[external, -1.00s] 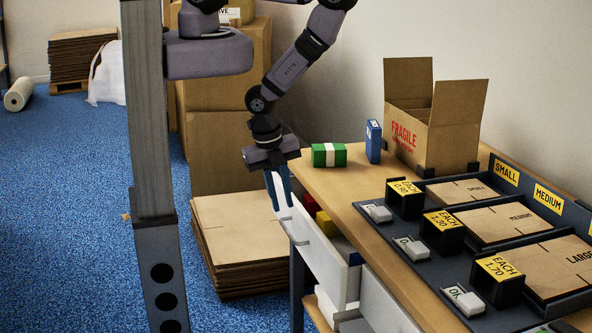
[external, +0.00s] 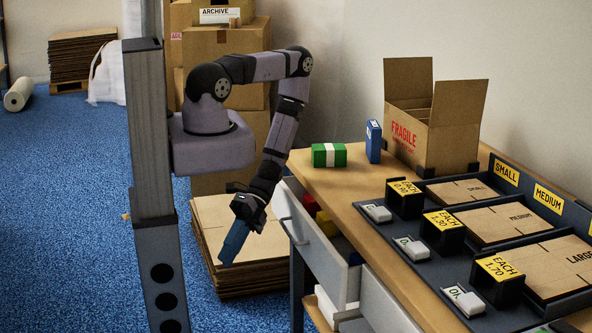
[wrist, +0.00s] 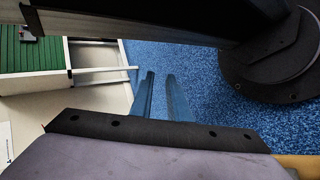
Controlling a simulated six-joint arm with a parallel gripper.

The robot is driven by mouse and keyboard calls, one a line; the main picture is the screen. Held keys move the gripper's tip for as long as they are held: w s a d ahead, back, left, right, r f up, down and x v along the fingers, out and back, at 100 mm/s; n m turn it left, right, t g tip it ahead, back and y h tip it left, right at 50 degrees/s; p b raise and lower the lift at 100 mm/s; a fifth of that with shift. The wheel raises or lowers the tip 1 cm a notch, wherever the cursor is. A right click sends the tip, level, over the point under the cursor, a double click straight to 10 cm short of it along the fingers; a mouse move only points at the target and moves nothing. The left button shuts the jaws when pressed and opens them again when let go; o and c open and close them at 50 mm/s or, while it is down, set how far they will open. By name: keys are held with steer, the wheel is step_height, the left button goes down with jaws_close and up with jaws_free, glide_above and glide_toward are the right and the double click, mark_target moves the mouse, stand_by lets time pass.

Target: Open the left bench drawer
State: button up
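The left bench drawer (external: 318,252) stands pulled out from the bench, with its pale front facing the carpet side. A handle (external: 284,219) shows on that front. Red and yellow items (external: 325,222) lie inside; the rest of the interior is partly hidden. My gripper (external: 229,257) hangs tilted downward to the left of the drawer front, apart from it. In the wrist view, the two blue fingers of my gripper (wrist: 160,76) are parted, with only blue carpet between them. A pale panel edge lies to their left.
The bench top (external: 335,184) carries a green box (external: 329,155), a blue box (external: 373,141) and an open carton (external: 434,125). Flat cardboard (external: 215,215) is stacked on the floor behind my gripper. Blue carpet (external: 70,220) lies open at the left.

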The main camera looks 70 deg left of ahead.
steer(key=w+d+f+n+t+h+b, duration=0.1)
steer(key=w+d+n+t+h+b, duration=0.15)
steer(key=h+b, duration=0.2)
steer(key=n+t+h+b, duration=0.5)
steer(key=t+h+b, duration=0.2)
steer(key=t+b, duration=0.45)
glide_toward(287, 230)
steer(key=d+t+p, duration=0.1)
steer(key=d+p, duration=0.1)
steer(key=d, duration=0.1)
steer(key=shift+m, duration=0.25)
steer(key=shift+w+p+x, duration=0.15)
steer(key=shift+p+x, duration=0.15)
steer(key=shift+x, duration=1.5)
steer(key=shift+w+p+x, duration=0.15)
steer(key=shift+p+x, duration=0.1)
steer(key=shift+x, duration=1.6)
steer(key=shift+a+f, duration=0.1)
steer(key=shift+c, duration=0.5)
jaws_close()
